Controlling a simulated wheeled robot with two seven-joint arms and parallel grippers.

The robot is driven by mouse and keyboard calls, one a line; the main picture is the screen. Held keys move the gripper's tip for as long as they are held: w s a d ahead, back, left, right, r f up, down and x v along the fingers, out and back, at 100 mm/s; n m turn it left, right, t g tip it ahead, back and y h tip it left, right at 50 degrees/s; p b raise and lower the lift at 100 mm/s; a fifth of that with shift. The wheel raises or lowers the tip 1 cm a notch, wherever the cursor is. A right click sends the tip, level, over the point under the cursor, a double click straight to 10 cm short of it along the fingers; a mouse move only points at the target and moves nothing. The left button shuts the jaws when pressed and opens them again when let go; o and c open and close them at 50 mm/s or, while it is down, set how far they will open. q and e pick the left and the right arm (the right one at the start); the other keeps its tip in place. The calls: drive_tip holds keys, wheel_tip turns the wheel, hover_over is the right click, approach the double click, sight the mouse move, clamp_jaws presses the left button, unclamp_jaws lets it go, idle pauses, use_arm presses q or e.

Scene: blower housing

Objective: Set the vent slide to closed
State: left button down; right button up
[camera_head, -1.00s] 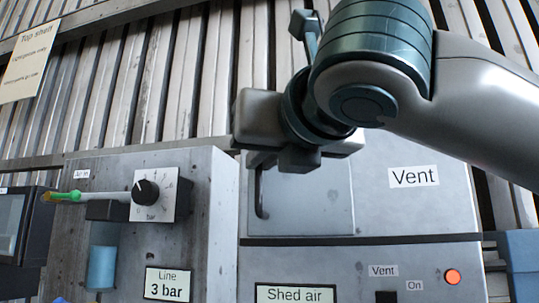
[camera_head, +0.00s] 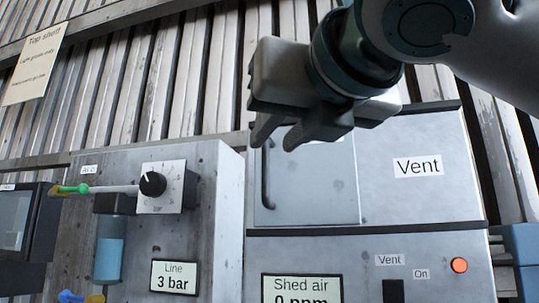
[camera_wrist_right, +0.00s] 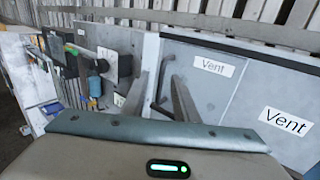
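The vent cabinet (camera_head: 420,205) has a grey vent slide panel (camera_head: 315,190) on its left part, with a dark upright handle (camera_head: 266,180) near its left edge. In the right wrist view the slide panel (camera_wrist_right: 200,92) carries a small "Vent" label, and its handle (camera_wrist_right: 162,92) appears between the finger lines. My right gripper (camera_head: 282,136) is open and empty, in front of the panel's upper edge and above most of the handle. Contact with the handle cannot be told. The gripper hides the panel's top. My left gripper is not in view.
A box with a black knob (camera_head: 152,184) and a "Line 3 bar" display (camera_head: 174,278) stands to the left. Below the panel are a "Shed air" display (camera_head: 302,288), a dark Vent switch (camera_head: 393,291) and a lit orange lamp (camera_head: 459,265). A slatted wall is behind.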

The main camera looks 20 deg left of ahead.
drive_tip(key=b+v, duration=0.4)
drive_tip(key=v, duration=0.8)
drive_tip(key=shift+s, duration=0.1)
